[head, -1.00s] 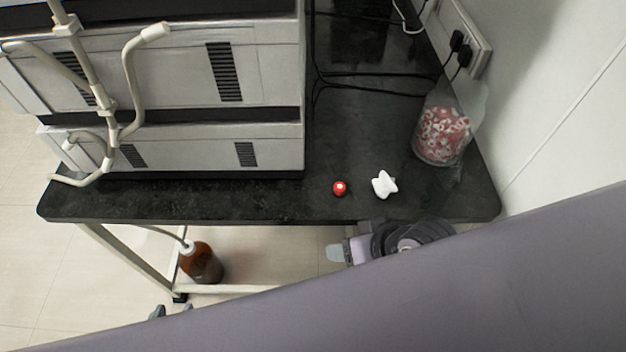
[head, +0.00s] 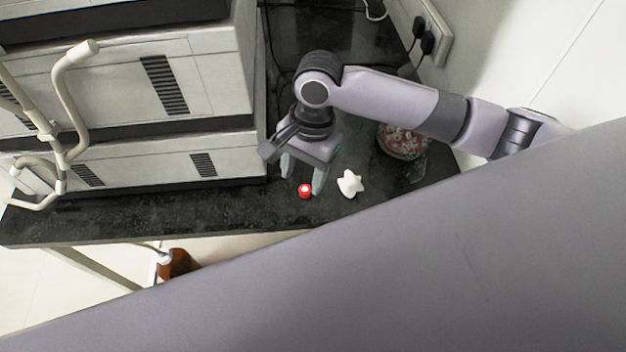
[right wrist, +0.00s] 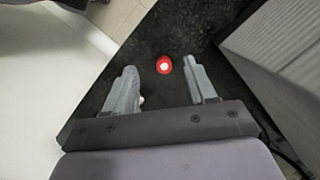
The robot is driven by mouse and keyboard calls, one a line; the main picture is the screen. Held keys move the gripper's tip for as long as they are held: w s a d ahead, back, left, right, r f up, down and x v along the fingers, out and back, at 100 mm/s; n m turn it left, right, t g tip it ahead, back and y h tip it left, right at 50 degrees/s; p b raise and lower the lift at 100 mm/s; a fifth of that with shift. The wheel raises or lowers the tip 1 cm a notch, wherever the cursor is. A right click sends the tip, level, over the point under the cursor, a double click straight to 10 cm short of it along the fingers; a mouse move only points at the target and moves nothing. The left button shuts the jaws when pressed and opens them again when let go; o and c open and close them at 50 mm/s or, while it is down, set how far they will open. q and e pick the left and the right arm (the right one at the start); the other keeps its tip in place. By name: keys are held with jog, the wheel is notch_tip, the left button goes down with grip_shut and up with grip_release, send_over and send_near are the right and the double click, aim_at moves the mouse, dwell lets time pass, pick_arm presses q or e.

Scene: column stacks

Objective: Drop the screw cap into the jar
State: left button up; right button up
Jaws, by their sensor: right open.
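The screw cap (head: 305,191) is small and red with a white centre. It lies on the dark bench top near the front edge. My right gripper (head: 302,180) is open and empty, pointing down over the cap. In the right wrist view the cap (right wrist: 164,65) appears in the gap between the two fingertips (right wrist: 160,67), nearer the right finger; I cannot tell the height left above it. The clear jar (head: 404,145), with red and white pieces in it, stands at the bench's right side, partly hidden by my right arm. My left gripper is not in view.
A white star-shaped piece (head: 350,184) lies just right of the cap. A large grey-white instrument (head: 160,85) stands at left, close to my gripper. Cables and a wall socket (head: 432,35) are at the back right. A brown bottle (head: 176,263) stands below the bench.

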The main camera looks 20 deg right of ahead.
aim_at(305, 189)
jog(key=shift+w+d+r+m, duration=0.2)
jog(key=shift+w+d+m, duration=0.6)
jog(key=shift+d, duration=0.3)
jog(key=f, duration=0.3)
jog(key=a+f, duration=0.1)
jog(key=f, duration=0.2)
jog(key=shift+s+a+f, duration=0.15)
jog(key=shift+f, duration=0.1)
grip_shut()
